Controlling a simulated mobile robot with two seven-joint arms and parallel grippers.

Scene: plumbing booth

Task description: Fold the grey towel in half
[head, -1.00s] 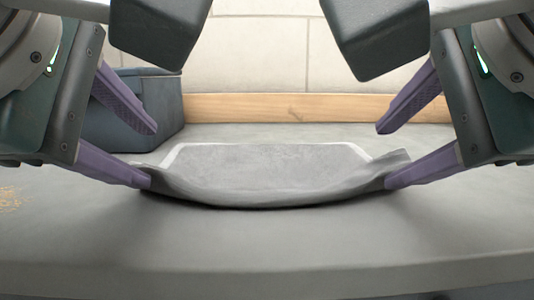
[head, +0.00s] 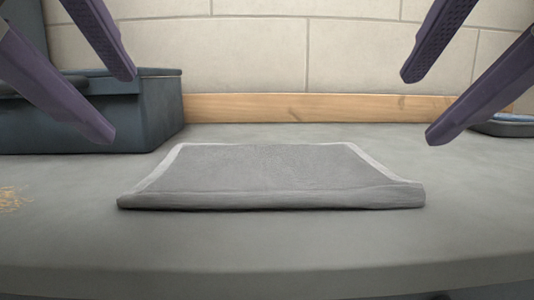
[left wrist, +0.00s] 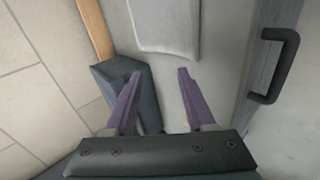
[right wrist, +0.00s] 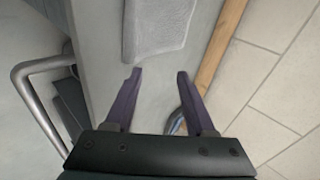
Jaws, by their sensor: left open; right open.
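The grey towel (head: 265,172) lies on the counter in the middle of the head view. A pale border shows along its far and side edges. Its near edge is thick and rounded, with a narrow band along it; I cannot tell how many layers lie beneath. Part of it also shows in the left wrist view (left wrist: 168,25) and the right wrist view (right wrist: 155,28). My left gripper (head: 120,108) is open and empty, above and left of the towel. My right gripper (head: 419,108) is open and empty, above and right of it. Neither touches the towel.
A dark blue-grey box (head: 150,112) stands at the back left, behind my left fingers. A wooden strip (head: 300,107) runs along the tiled wall. A small tray (head: 502,128) sits at the back right. The grey counter (head: 270,240) in front is clear.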

